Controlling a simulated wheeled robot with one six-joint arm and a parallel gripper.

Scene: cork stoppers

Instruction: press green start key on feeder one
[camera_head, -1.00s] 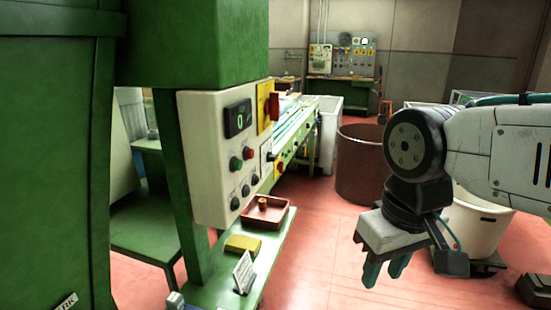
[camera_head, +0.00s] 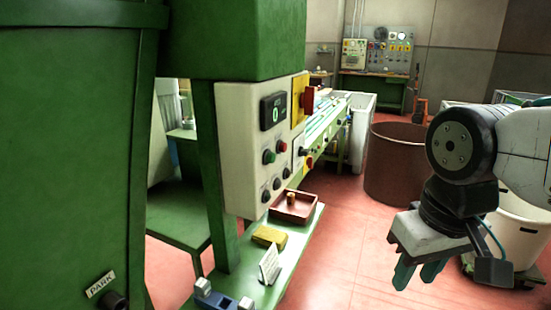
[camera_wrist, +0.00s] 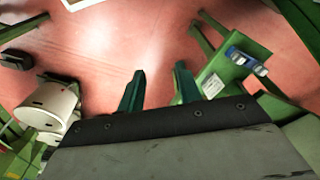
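The feeder's control panel (camera_head: 246,170) is a cream box on the green machine, left of centre in the head view. A green key (camera_head: 269,157) sits on it, with a red key (camera_head: 282,146) to its right. A small display (camera_head: 273,111) above shows a green 0. Several dark knobs are below the keys. My gripper (camera_head: 419,277) hangs at the lower right, fingers pointing down, well apart from the panel. In the wrist view its two green fingers (camera_wrist: 160,90) stand apart with only floor between them. The gripper is open and empty.
A green shelf (camera_head: 305,238) under the panel holds a red-brown tray (camera_head: 312,211) with a cork, a yellow block (camera_head: 269,237) and a small sign (camera_head: 270,264). A brown drum (camera_head: 393,165) and white bins stand behind. Red floor lies between shelf and gripper.

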